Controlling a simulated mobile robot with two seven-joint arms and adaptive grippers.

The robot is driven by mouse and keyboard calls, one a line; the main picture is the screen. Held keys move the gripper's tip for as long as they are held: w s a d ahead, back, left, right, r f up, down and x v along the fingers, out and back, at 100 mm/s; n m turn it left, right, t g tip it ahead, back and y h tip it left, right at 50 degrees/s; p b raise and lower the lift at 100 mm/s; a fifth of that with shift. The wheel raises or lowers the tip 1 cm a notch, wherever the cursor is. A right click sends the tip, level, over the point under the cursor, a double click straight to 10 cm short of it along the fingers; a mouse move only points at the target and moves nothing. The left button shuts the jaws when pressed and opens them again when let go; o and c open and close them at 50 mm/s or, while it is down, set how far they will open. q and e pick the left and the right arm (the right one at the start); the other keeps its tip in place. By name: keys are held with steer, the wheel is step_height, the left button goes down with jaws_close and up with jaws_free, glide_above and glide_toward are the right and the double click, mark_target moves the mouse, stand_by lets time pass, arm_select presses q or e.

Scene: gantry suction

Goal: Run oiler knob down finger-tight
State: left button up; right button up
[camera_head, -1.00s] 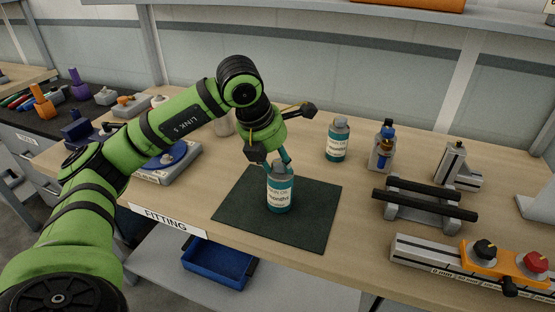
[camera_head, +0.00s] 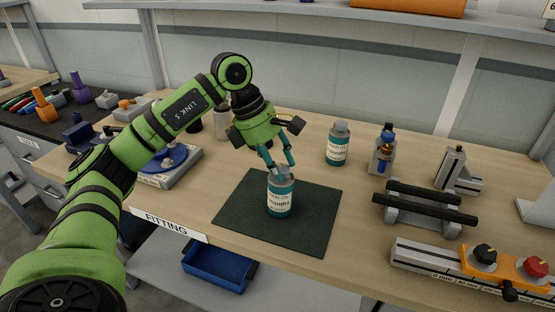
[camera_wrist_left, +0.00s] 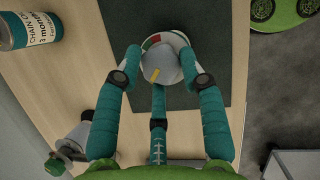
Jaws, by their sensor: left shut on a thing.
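A teal oiler bottle (camera_head: 280,202) with a white label stands upright on the dark green mat (camera_head: 312,232). My left gripper (camera_head: 281,168) comes down at a tilt from above, its teal fingers around the grey top of this bottle. In the left wrist view, the three fingers are shut on the grey knob (camera_wrist_left: 160,64), which carries a yellow mark. Red and green marks (camera_wrist_left: 153,41) show beside the knob. The threads under the knob are hidden. My right gripper is not in view.
A similar teal bottle (camera_head: 337,148) stands behind the mat. To its right are a blue-topped bottle (camera_head: 383,152), a grey stand with black bars (camera_head: 425,205) and an orange fixture with knobs (camera_head: 505,262). A blue turntable (camera_head: 172,160) is at left. A blue bin (camera_head: 217,267) sits below.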

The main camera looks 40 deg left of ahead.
arm_select(q)
steer(key=m+g+p, duration=0.1)
steer(key=m, duration=0.2)
steer(key=shift+w+r+m+h, duration=0.1)
steer(key=shift+m+h, duration=0.2)
steer(key=shift+m, duration=0.1)
steer(key=m+g, duration=0.1)
steer(key=m, duration=0.1)
steer(key=shift+w+m+g+p, duration=0.1)
steer(key=shift+m+g+p, duration=0.2)
steer(key=shift+p, duration=0.05)
steer(key=m+g, duration=0.1)
steer(key=m, duration=0.2)
steer(key=m+g+y+p, duration=0.1)
steer(key=m, duration=0.2)
steer(key=shift+w, duration=0.1)
steer(key=o, duration=1.1)
steer(key=v, duration=1.1)
steer(key=shift+w+a+r, duration=0.2)
steer(key=shift+r, duration=0.15)
